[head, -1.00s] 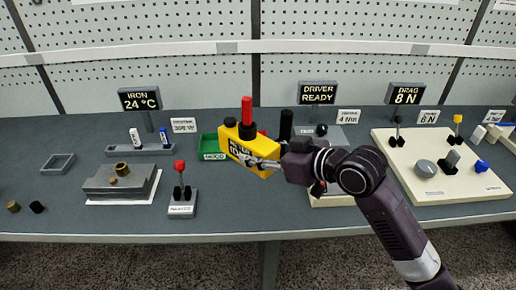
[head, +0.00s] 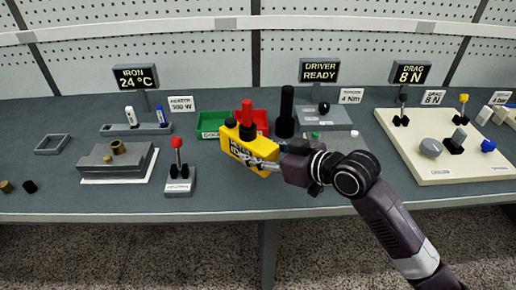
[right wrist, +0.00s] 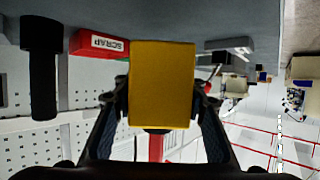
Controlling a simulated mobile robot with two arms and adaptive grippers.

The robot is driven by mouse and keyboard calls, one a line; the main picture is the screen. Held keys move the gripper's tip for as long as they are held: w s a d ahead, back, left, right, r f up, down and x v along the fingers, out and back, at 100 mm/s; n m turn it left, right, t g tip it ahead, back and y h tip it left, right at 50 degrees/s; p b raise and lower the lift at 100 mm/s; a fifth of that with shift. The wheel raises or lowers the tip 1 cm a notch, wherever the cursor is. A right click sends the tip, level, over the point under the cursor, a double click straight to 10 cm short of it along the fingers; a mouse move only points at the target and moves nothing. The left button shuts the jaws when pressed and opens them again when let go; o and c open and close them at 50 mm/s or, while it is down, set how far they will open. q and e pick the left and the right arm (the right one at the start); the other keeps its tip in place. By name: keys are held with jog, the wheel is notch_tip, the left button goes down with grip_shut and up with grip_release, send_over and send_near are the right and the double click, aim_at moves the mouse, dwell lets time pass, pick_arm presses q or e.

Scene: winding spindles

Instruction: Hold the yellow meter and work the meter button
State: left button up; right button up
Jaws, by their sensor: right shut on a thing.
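The yellow meter (head: 243,152) is in my right gripper (head: 268,164), which is shut on it. In the head view the meter is upright and slightly angled, in front of the green and red trays. Its top bears a red post (head: 247,112) and black knobs (head: 231,123); I cannot tell which part is the button. In the right wrist view the meter's plain yellow face (right wrist: 160,85) fills the space between the fingers, with part of a red piece below it. My left gripper is not in view.
Behind the meter are a green tray (head: 207,130), a red tray (head: 262,119) and an upright black cylinder (head: 286,112). A red-knobbed lever stand (head: 180,182) is to the left. A cream board (head: 455,172) with several parts is at right. Bare table (head: 225,200) lies in front.

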aim_at(258, 179)
jog(key=shift+f+b, duration=0.3)
jog(key=shift+f, duration=0.45)
jog(key=shift+f+b, duration=0.35)
jog(key=shift+f, duration=0.35)
jog(key=shift+f+b, duration=0.3)
jog(key=shift+f, duration=0.3)
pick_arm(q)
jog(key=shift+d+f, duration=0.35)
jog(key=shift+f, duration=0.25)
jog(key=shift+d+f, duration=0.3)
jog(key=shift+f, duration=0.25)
pick_arm(e)
jog(key=shift+f, duration=0.1)
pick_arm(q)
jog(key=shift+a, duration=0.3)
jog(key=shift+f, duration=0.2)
pick_arm(e)
jog(key=shift+f, duration=0.7)
jog(key=o, duration=1.4)
jog(key=shift+f, duration=0.1)
jog(key=shift+o, duration=0.9)
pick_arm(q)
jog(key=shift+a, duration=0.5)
